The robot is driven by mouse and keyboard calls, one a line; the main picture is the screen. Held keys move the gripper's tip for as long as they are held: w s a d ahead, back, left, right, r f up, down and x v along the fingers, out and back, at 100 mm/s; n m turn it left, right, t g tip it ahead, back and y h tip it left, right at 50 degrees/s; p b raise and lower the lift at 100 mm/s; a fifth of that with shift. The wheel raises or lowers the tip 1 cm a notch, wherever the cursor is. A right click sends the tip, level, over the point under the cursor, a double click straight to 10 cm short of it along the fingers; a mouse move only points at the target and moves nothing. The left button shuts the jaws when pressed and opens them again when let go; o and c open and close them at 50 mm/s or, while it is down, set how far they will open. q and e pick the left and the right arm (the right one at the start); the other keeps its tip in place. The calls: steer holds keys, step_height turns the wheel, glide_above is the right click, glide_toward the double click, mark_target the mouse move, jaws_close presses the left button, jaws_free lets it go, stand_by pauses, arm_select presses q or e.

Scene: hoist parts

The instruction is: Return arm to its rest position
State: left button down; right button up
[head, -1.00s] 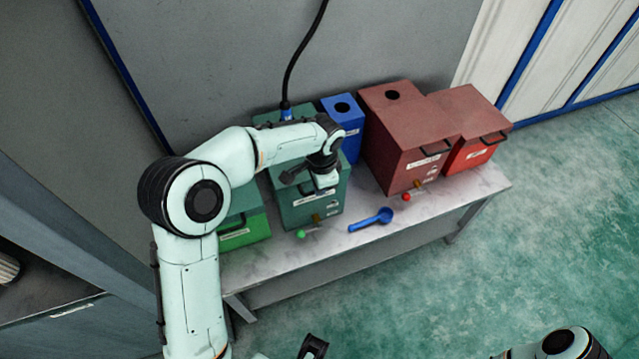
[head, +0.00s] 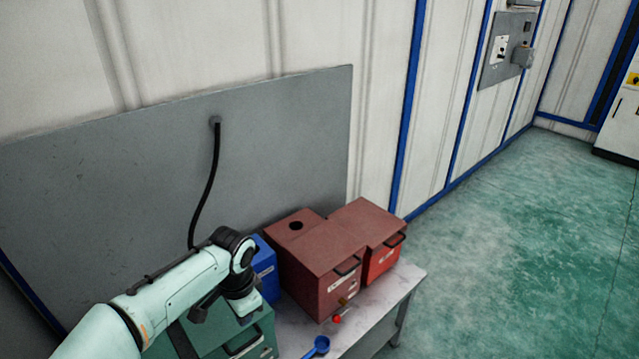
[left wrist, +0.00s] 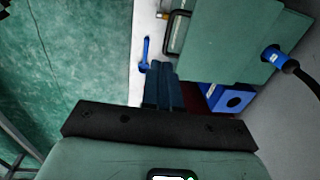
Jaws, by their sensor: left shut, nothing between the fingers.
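My left arm (head: 170,290) reaches in from the lower left in the head view, bent down at the wrist. My left gripper (head: 200,310) is above the green box (head: 255,335), which it partly hides. In the left wrist view the dark fingers of the gripper (left wrist: 163,78) are together with nothing between them. My right gripper is in neither current view.
A table (head: 390,315) bears the blue box (head: 264,270), dark red box (head: 318,280), red box (head: 382,262) and blue scoop (head: 318,347). A black cable (head: 207,190) hangs from the grey wall panel (head: 110,180). The green floor (head: 520,260) at right is clear.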

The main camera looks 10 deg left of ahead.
arm_select(q)
steer(key=s+d+f+n+g+h+p, duration=0.15)
steer(key=s+d+f, duration=0.25)
steer(key=f, duration=1)
steer(key=s+d+f+n+h, duration=0.3)
steer(key=s+d+f, duration=0.1)
steer(key=f, duration=1)
steer(key=s+d+f+n, duration=0.1)
steer(key=s+f+n, duration=0.2)
steer(key=s, duration=0.7)
steer(key=s+d+f+n+p, duration=0.1)
steer(key=s+f+n, duration=0.3)
steer(key=s+f, duration=0.3)
steer(key=s, duration=0.2)
steer(key=shift+s, duration=0.4)
arm_select(e)
steer(key=r, duration=0.1)
steer(key=w+r, duration=0.1)
steer(key=r, duration=0.1)
steer(key=shift+w, duration=0.2)
arm_select(q)
steer(key=shift+f+n, duration=0.1)
steer(key=shift+n, duration=0.15)
